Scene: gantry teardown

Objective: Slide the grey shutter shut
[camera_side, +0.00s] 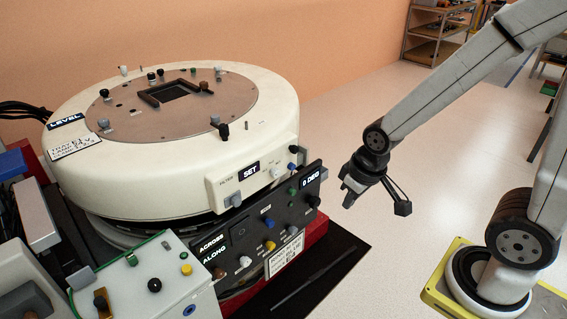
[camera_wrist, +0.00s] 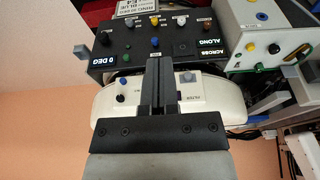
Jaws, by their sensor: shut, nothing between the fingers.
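I cannot pick out the grey shutter for certain. A small grey block (camera_side: 236,200) sits beside the word FILTER on the front wall of the round white housing (camera_side: 150,190). It also shows in the wrist view (camera_wrist: 189,76), just right of my fingers. A dark-framed square opening (camera_side: 180,91) lies in the brown top plate, with small grey and black knobs around it. My gripper (camera_side: 349,198) is shut and empty, in the air to the right of the housing and apart from it. In the wrist view its fingers (camera_wrist: 153,60) point toward the black panel and hide part of the housing.
A black panel (camera_side: 262,235) with coloured knobs and ACROSS, ALONG and 0 DEG labels stands below the housing. A pale control box (camera_side: 150,285) is at lower left. The floor (camera_side: 370,95) behind my gripper is clear; shelves (camera_side: 436,35) stand far back.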

